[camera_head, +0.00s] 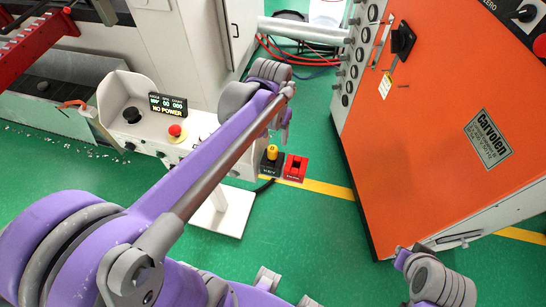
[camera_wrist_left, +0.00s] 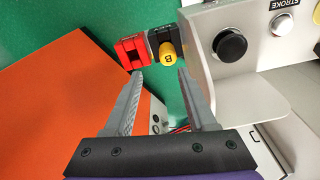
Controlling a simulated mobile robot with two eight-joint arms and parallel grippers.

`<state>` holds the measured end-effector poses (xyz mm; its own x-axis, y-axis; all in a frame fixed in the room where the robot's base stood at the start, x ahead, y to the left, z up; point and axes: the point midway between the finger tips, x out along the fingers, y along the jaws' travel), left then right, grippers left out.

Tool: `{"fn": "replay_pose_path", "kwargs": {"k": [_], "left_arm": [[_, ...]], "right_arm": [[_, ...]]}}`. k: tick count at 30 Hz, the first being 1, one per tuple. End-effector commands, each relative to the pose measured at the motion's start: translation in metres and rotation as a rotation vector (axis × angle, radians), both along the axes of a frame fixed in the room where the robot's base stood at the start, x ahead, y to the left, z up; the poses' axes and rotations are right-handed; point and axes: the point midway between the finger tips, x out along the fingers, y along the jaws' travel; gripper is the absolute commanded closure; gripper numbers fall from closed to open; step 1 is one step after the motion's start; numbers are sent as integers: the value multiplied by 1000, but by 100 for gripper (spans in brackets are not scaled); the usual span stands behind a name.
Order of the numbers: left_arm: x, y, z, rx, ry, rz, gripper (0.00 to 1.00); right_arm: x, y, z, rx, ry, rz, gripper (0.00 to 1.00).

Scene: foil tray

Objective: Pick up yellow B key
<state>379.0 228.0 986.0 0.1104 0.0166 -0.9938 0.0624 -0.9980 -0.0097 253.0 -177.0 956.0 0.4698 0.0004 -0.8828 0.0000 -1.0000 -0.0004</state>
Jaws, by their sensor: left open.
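The yellow B key (camera_head: 272,152) sits upright in a black holder (camera_head: 268,167) beside the control box. In the left wrist view the key (camera_wrist_left: 168,53), marked with a B, is just beyond my fingertips, nearer the right finger. My left gripper (camera_wrist_left: 160,75) is open and empty, its two fingers apart. In the head view my left arm reaches over the control box, and its fingers are mostly hidden by the arm. My right gripper's fingers do not show.
A red holder (camera_head: 295,168) stands right beside the black one. The grey control box (camera_head: 145,128) has a red emergency button (camera_head: 175,131) and a screen reading NO POWER. A large orange cabinet (camera_head: 440,120) stands at the right. Green floor lies between them.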

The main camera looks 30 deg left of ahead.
Motion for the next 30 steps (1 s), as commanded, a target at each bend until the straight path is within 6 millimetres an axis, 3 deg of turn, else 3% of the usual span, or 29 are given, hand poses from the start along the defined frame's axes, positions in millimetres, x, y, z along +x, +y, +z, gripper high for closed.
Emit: {"fn": "replay_pose_path", "kwargs": {"k": [3,9,18,26,30], "left_arm": [[18,12,-17,-7,67,11,43],[29,20,-27,-13,109,18,43],[29,20,-70,-13,112,18,43],[26,19,-91,-13,111,17,43],[19,16,-111,-13,111,17,43]], "right_arm": [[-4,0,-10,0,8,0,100],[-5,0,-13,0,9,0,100],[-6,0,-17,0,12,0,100],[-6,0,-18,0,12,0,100],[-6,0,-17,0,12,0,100]]}}
